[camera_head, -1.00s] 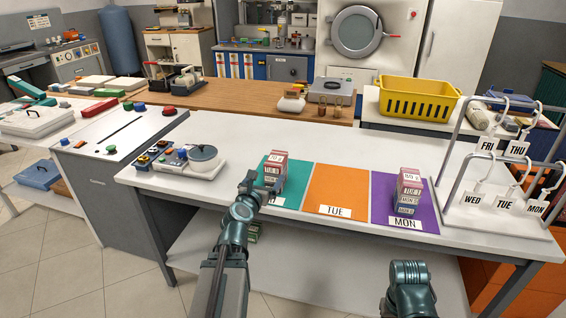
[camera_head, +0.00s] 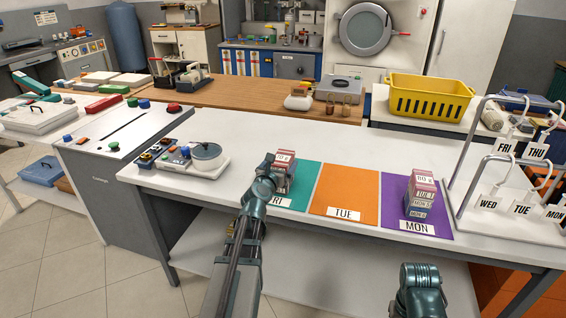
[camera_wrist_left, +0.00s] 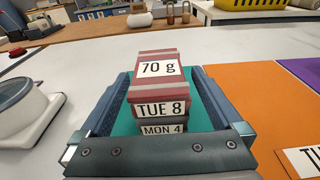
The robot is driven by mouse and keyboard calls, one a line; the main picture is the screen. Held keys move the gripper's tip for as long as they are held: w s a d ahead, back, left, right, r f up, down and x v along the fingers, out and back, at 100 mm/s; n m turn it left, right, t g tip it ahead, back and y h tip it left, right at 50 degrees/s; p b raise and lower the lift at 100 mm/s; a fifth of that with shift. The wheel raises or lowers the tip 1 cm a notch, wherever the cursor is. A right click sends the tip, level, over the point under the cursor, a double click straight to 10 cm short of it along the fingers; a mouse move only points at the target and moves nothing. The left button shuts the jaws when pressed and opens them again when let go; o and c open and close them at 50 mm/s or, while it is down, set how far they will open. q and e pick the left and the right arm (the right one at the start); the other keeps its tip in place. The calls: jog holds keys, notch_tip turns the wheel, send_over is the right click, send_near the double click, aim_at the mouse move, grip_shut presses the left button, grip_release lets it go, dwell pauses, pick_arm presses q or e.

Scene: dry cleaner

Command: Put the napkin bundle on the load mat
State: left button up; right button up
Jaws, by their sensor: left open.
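A stack of red and grey bundles (camera_head: 284,172) stands on the teal mat (camera_head: 308,175). In the left wrist view its top red bundle (camera_wrist_left: 160,72) reads "70 g" and "TUE 8", with "MON 4" below. Which one is the napkin bundle I cannot tell. A second stack (camera_head: 421,192) stands on the purple mat (camera_head: 445,217), marked MON. The orange mat (camera_head: 345,188), marked TUE, is bare. My left gripper (camera_head: 266,170) is open at the near left side of the teal mat's stack. In the left wrist view its fingers (camera_wrist_left: 161,85) are on both sides of this stack.
A scale (camera_head: 190,160) with a round pan sits left of the mats. A white rack (camera_head: 500,190) with day-labelled hangers stands at the right. A yellow basket (camera_head: 430,98) is behind. The white counter (camera_head: 260,135) is clear behind the mats.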

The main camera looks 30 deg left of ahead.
pick_arm(q)
jog(key=x, duration=0.2)
jog(key=shift+w+a+f, duration=0.1)
jog(key=shift+w+a, duration=0.1)
jog(key=shift+w, duration=0.2)
jog(key=shift+c, duration=0.3)
pick_arm(e)
jog(key=shift+w+a+f, duration=0.1)
jog(key=shift+w+f, duration=0.05)
jog(key=shift+f, duration=0.05)
